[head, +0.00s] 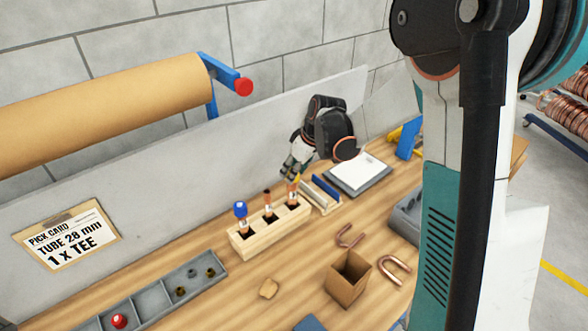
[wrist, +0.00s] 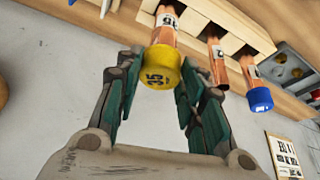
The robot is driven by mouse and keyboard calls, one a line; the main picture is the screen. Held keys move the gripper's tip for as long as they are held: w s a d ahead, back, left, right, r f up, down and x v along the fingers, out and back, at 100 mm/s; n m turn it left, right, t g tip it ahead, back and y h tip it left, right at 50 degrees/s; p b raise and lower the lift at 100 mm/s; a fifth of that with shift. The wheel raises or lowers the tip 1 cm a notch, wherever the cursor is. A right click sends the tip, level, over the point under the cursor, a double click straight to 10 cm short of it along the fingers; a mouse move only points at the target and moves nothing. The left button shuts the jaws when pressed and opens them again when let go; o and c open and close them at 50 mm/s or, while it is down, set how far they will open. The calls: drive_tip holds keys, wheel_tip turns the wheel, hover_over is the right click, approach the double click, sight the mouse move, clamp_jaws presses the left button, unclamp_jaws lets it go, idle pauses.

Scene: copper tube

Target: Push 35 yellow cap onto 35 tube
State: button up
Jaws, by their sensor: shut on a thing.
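The yellow cap (wrist: 160,66), marked 35, sits between the fingers of my gripper (wrist: 152,80), which is shut on it. In the wrist view the cap is in line with the end of a copper tube (wrist: 164,33), whose label is partly cut off. The cap meets the tube's end; how far it is pushed on I cannot tell. In the head view my gripper (head: 291,172) is over the right-hand tube (head: 292,191) of the wooden rack (head: 272,236), with a bit of yellow showing at the fingertips.
A middle tube (head: 268,202) without a cap and a left tube with a blue cap (head: 240,209) stand in the same rack. A grey tray (head: 150,301) holds a red cap and small fittings. A clipboard (head: 357,175), a cardboard box (head: 348,279) and copper bends lie to the right.

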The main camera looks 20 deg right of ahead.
drive_tip(key=shift+f+b, duration=0.85)
drive_tip(key=shift+f, duration=0.2)
drive_tip(key=o, duration=0.8)
drive_tip(key=shift+r, duration=0.1)
drive_tip(key=v, duration=1.2)
drive_tip(key=shift+w, duration=0.1)
drive_tip(key=s+a+f+m+t+h+b, duration=0.1)
drive_tip(key=s+f+m+b, duration=0.1)
drive_tip(key=s, duration=0.6)
drive_tip(key=s+a+f+m+t+h+b, duration=0.1)
drive_tip(key=s+f+m+b, duration=0.2)
drive_tip(key=s+b, duration=0.2)
drive_tip(key=s+a+f+m+t+b, duration=0.1)
drive_tip(key=s+f+m+b, duration=0.1)
drive_tip(key=s, duration=1)
drive_tip(key=shift+a+f+h+b, duration=0.1)
drive_tip(key=shift+f+h+b, duration=0.35)
drive_tip(key=shift+b, duration=0.75)
